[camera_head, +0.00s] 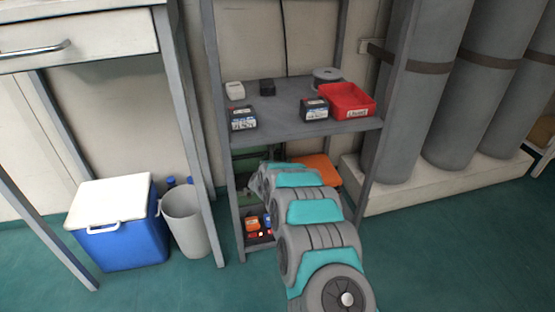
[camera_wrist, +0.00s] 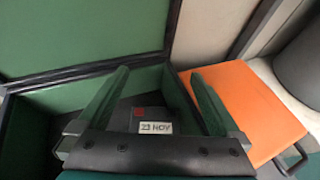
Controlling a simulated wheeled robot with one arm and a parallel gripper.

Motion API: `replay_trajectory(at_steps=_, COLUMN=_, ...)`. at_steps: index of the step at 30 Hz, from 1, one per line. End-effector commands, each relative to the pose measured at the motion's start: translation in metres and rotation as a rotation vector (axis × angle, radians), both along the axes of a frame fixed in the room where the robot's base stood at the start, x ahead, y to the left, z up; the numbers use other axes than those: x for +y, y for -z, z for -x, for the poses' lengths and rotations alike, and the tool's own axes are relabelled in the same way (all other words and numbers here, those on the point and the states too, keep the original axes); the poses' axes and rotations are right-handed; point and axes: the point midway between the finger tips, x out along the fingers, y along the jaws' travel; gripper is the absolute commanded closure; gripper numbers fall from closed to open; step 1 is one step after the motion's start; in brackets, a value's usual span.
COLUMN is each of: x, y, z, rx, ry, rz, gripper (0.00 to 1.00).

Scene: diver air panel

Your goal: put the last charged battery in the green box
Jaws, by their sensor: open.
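The green box (camera_wrist: 80,97) fills much of the wrist view, with a dark-edged green panel (camera_wrist: 80,35) behind it. In the head view only a bit of green (camera_head: 243,164) shows on the lower shelf, behind my arm. A dark battery (camera_wrist: 126,117) with a white "23 NOV" label and a red mark is low between my fingers; whether it rests on the box floor cannot be told. My gripper (camera_wrist: 158,75) is open, its fingers apart over the box. In the head view my arm hides the gripper.
An orange case (camera_wrist: 250,105) lies right of the box. The upper shelf (camera_head: 280,125) holds two dark labelled blocks (camera_head: 243,118) (camera_head: 315,108), a red tray (camera_head: 346,100) and a spool (camera_head: 326,75). A low bin (camera_head: 252,224) holds orange and blue items. Shelf posts flank my arm.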

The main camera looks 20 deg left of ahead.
Motion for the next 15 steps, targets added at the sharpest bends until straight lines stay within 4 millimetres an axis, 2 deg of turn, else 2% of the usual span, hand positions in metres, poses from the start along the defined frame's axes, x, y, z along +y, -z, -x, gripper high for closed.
replay_trajectory(at_steps=7, x=0.000, y=-0.018, z=0.000, rx=0.000, ry=0.000, rz=0.000, gripper=0.00)
replay_trajectory(at_steps=10, x=-0.002, y=-0.016, z=0.011, rx=0.004, ry=0.001, rz=-0.001, gripper=0.00)
replay_trajectory(at_steps=15, x=-0.005, y=-0.025, z=0.033, rx=0.003, ry=-0.001, rz=-0.001, gripper=0.00)
